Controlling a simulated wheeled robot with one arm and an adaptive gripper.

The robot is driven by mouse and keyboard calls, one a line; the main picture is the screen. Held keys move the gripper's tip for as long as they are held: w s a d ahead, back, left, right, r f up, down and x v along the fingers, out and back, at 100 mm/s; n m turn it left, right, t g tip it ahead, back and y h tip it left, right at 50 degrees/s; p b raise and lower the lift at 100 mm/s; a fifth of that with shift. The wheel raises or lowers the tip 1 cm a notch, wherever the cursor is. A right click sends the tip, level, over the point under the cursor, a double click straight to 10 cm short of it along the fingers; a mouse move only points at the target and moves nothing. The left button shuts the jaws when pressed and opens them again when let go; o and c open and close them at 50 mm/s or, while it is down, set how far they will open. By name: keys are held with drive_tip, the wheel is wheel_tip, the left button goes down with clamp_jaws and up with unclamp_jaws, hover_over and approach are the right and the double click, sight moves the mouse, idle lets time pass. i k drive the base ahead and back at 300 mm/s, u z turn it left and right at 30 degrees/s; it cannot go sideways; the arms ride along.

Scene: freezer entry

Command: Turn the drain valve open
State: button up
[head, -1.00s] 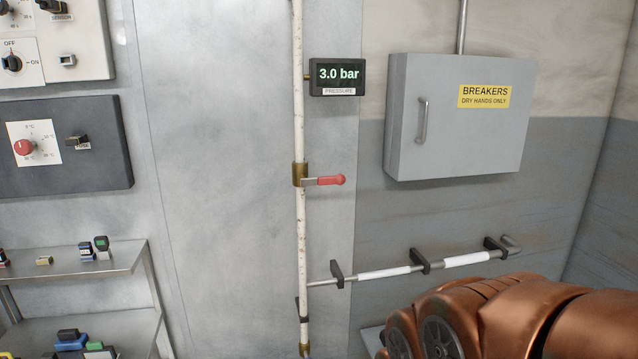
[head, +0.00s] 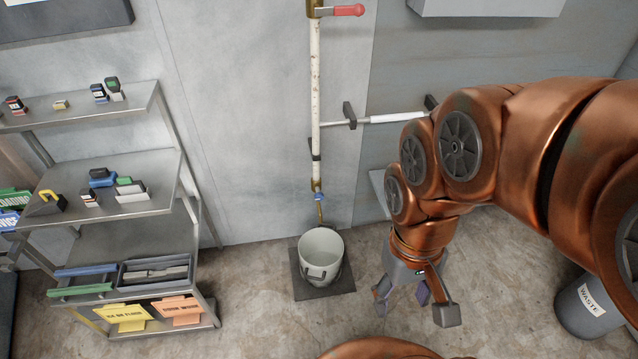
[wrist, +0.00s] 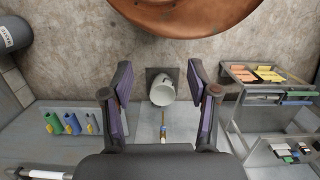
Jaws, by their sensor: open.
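A small valve with a blue handle (head: 319,196) sits at the foot of the white vertical pipe (head: 316,90), with a thin brass spout below it. I take it to be the drain valve; its exact setting is too small to tell. A pale bucket (head: 320,253) stands under the spout on a dark mat. In the wrist view the blue valve (wrist: 162,131) shows beyond the bucket (wrist: 161,94). My gripper (head: 413,303) is open and empty, pointing down, to the right of the bucket and apart from the valve.
A red lever valve (head: 347,10) is higher on the pipe. A steel shelf (head: 125,215) with small items stands at left. A waste bin (head: 590,305) is at right. A horizontal pipe (head: 390,119) runs along the wall. The floor around the bucket is clear.

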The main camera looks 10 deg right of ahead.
sight(318, 197)
drive_tip(key=k, duration=1.3)
drive_tip(key=u, duration=0.55)
drive_tip(key=i, duration=0.6)
drive_tip(key=u, duration=0.65)
drive_tip(key=i, duration=0.75)
drive_tip(key=z, duration=0.55)
drive_tip(key=i, duration=0.6)
drive_tip(key=z, duration=0.55)
